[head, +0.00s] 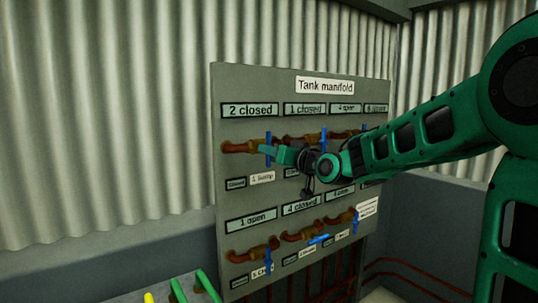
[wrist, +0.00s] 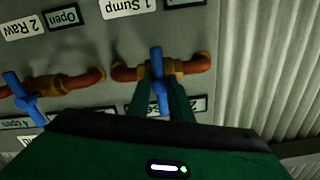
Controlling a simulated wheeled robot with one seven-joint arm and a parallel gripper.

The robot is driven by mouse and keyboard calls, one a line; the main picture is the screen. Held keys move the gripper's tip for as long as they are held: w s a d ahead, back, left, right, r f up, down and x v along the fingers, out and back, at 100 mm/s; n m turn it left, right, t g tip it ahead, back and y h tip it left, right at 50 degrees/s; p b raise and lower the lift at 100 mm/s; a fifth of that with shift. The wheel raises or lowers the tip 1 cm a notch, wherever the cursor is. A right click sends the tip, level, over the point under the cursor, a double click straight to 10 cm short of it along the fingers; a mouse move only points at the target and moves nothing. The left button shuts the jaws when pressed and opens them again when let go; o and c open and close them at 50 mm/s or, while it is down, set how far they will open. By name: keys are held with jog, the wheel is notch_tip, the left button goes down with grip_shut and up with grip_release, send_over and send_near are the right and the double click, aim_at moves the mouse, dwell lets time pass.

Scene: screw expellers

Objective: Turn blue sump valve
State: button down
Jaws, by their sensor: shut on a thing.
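The sump valve's blue handle (head: 268,140) is on the top left pipe of the tank manifold, above a "1 Sump" label (head: 262,177). It looks roughly upright, partly hidden by my gripper (head: 267,151). In the wrist view, which is upside down, the blue handle (wrist: 156,68) stands between the two green fingers of my gripper (wrist: 160,85). The fingers are shut on it. The handle runs across its orange-brown pipe (wrist: 195,64). A sign (head: 250,110) above this valve reads "2 closed".
The grey manifold board (head: 232,205) carries more blue-handled valves close by. The neighbouring valve handle (wrist: 24,98) lies left in the wrist view. A lower-row handle (head: 268,261) is below my gripper. A corrugated wall (head: 110,110) stands behind.

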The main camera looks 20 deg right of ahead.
jog(key=c, duration=1.8)
grip_release()
jog(key=v, duration=1)
jog(key=shift+s+d, duration=0.15)
jog(key=shift+s, duration=0.15)
jog(key=v, duration=0.8)
